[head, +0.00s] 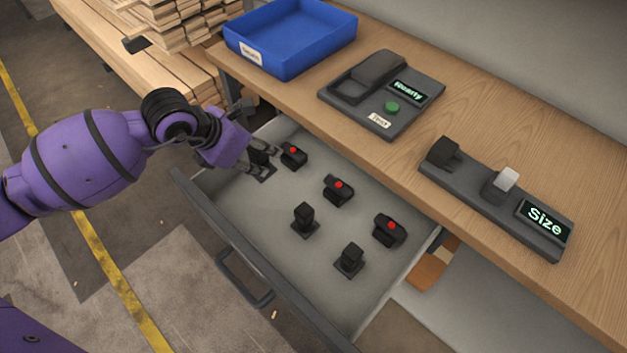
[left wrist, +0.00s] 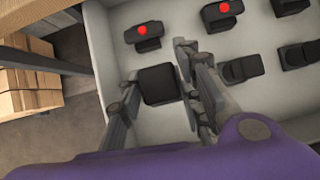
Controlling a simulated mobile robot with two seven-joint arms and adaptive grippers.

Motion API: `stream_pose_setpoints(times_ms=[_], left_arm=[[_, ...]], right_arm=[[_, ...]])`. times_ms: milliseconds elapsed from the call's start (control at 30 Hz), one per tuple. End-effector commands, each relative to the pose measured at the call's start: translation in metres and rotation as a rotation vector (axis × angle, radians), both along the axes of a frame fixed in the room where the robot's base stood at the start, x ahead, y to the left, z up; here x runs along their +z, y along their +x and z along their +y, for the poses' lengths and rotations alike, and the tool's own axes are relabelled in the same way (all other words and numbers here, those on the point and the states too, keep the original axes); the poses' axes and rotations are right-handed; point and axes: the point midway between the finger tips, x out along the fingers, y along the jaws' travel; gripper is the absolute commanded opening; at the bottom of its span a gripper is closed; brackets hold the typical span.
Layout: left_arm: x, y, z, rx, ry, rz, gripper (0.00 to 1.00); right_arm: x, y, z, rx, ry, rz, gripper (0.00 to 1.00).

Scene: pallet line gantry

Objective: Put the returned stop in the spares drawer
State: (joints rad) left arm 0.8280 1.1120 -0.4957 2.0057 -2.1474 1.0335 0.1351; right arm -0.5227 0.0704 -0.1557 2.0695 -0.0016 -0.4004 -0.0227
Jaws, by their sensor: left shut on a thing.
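The spares drawer (head: 222,212) is pulled open below the wooden bench. My left gripper (head: 262,158) is inside it, near its back left corner. It is shut on a black stop (left wrist: 158,84), which sits between the fingers in the left wrist view and shows partly in the head view (head: 262,172). The held stop is at or close to the drawer floor; I cannot tell if it touches. Three black stops with red dots (head: 338,190) and two plain black stops (head: 304,220) stand in the drawer. My right gripper is not in view.
On the bench stand a blue tray (head: 285,65), a grey tester (head: 378,112) with a green button and a "Ready" display, and a "Size" gauge (head: 470,190). Stacked timber (head: 165,60) lies at the back left. The drawer's front left floor is bare.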

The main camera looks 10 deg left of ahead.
Motion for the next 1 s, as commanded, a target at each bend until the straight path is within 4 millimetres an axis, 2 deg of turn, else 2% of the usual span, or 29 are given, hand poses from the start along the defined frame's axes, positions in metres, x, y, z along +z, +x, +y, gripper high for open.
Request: stream_pose_setpoints(times_ms=[100, 200, 467, 600, 700, 867, 900, 1000], left_arm=[[-0.026, -0.002, 0.0, 0.006, 0.0, 0.008, 0.01], [-0.043, -0.002, 0.001, 0.006, 0.001, 0.007, 0.01], [-0.066, -0.002, 0.0, 0.004, 0.0, 0.008, 0.01], [-0.087, -0.002, 0.001, 0.004, 0.002, 0.009, 0.01], [-0.094, -0.002, 0.0, 0.003, 0.0, 0.007, 0.01], [-0.094, -0.002, 0.001, 0.003, 0.001, 0.007, 0.01], [-0.095, -0.002, 0.001, 0.003, 0.001, 0.008, 0.38], [-0.095, -0.002, 0.001, 0.003, 0.001, 0.008, 0.51]], right_arm=[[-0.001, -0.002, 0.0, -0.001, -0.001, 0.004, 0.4], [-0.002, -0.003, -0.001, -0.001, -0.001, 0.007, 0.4], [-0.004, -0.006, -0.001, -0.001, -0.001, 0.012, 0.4], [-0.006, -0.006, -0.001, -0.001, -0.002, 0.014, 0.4], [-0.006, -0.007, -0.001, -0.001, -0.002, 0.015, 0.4], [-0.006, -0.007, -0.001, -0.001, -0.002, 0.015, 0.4], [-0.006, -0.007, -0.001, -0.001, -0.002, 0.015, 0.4], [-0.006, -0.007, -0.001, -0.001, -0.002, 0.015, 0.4]])
